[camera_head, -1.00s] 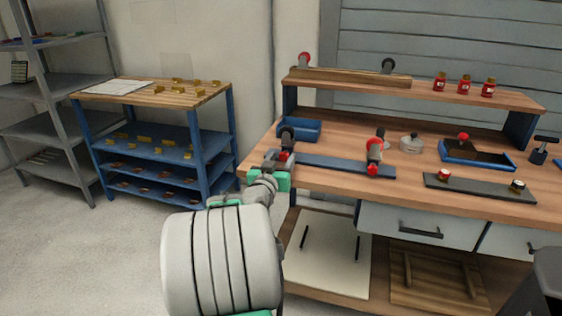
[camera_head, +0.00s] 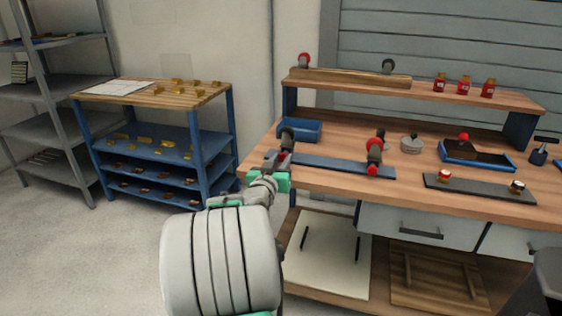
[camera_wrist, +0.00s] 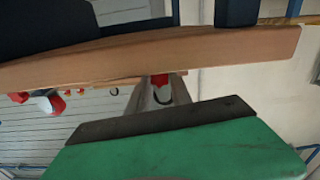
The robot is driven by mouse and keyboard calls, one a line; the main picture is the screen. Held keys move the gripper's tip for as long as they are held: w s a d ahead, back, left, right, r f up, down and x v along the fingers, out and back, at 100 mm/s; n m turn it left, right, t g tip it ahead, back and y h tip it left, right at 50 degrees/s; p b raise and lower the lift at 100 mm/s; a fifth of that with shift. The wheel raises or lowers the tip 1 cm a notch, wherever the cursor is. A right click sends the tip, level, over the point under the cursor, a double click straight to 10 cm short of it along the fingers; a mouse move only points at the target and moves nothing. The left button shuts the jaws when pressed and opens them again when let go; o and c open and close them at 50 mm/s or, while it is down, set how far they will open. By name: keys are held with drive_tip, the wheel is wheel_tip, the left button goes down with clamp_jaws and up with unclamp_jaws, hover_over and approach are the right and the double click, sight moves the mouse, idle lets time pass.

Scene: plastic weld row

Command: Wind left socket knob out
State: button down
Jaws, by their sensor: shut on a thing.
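The left socket knob (camera_head: 287,134) is dark with some red below it. It stands at the left end of a long blue bar (camera_head: 335,165) on the bench. My gripper (camera_head: 279,158) is at the knob's lower front and shut on it, though the jaws and contact are small and partly hidden by my wrist. A second, red-and-dark fitting (camera_head: 375,151) stands towards the bar's right end. In the wrist view, green and dark finger parts fill the lower middle, and a small red part (camera_wrist: 160,80) shows just beyond them.
A blue tray (camera_head: 305,130) sits close behind the left knob. A dark plate with two small knobs (camera_head: 480,188) and a blue bin (camera_head: 476,155) lie to the right. The raised shelf (camera_head: 420,90) runs along the back.

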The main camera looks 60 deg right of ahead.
drive_tip(key=shift+n+p, duration=0.85)
drive_tip(key=shift+n, duration=2.15)
drive_tip(key=c, duration=1.1)
unclamp_jaws()
drive_tip(key=shift+c, duration=0.2)
drive_tip(key=shift+f, duration=0.15)
